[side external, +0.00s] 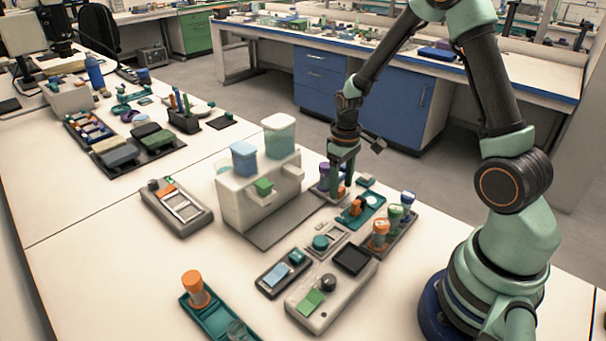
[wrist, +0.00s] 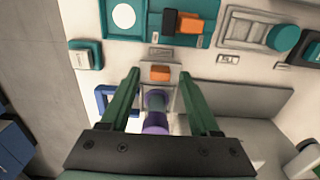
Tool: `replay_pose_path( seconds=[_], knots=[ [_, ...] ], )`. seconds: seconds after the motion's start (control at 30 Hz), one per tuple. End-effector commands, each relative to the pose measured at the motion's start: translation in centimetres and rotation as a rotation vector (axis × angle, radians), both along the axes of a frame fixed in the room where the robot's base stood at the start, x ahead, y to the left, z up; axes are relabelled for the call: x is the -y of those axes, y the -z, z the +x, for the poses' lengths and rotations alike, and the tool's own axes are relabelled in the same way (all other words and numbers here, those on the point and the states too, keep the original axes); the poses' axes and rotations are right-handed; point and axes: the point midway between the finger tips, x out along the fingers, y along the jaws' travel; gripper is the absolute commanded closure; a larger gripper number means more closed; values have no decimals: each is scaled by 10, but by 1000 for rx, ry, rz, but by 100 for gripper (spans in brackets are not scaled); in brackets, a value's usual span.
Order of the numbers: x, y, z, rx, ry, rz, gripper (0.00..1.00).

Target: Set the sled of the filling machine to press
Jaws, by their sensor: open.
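The filling machine (side external: 240,205) is a white block with a blue tank and a pale green tank on top, left of my gripper in the side view. At its right end an orange block (wrist: 160,73) sits on a narrow light strip, which looks like its sled. A purple-capped vial (wrist: 156,122) stands behind the block in the wrist view. My gripper (side external: 340,192) points down over this end; its green fingers (wrist: 160,78) are open either side of the orange block and vial. I cannot tell whether they touch anything. The fingers partly hide the sled in the side view.
A teal tray (side external: 352,219) with an orange part and a rack (side external: 407,240) of capped vials stand close in front and right. A grey device (side external: 325,300) with a dark screen is nearer. A blue bracket (wrist: 101,102) lies left of the fingers in the wrist view.

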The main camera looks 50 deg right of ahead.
Motion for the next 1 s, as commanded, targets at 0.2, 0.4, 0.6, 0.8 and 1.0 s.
replay_pose_path(
  seconds=[0.2,0.4,0.6,0.8,1.0],
  knots=[
    [0,10,0,0,0,0,38],
    [0,10,0,1,0,0,38],
    [0,10,0,1,0,0,100],
    [0,9,0,0,0,0,100],
    [0,9,0,0,0,0,100]
  ],
)
